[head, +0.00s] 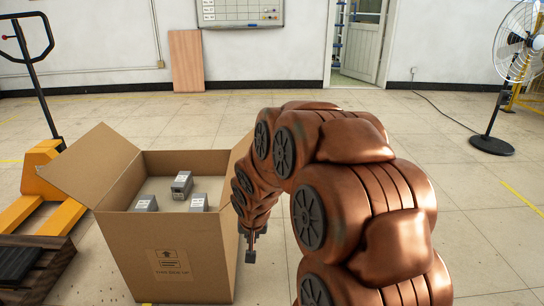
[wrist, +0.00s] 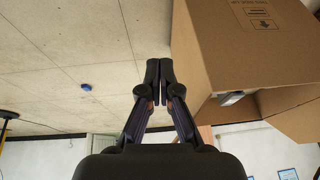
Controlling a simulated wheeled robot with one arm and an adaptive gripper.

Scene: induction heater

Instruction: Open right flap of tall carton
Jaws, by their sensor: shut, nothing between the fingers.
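The tall carton (head: 167,258) stands open on the floor at the left in the head view, its printed front facing me. It shows upside down at the right of the wrist view (wrist: 222,45). Its right flap (head: 239,151) slants up and outward from the right rim, partly hidden behind my arm. The left flap (head: 92,163) spreads outward to the left. My gripper (head: 250,257) hangs just right of the carton's right wall, below the rim. Its fingers (wrist: 160,66) are together and empty. I cannot tell whether they touch the carton.
Several small grey boxes (head: 181,185) lie inside the carton. A yellow pallet jack (head: 45,185) stands to the left, near a dark pallet (head: 35,265). A standing fan (head: 492,144) is at the far right. The floor behind the carton is clear.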

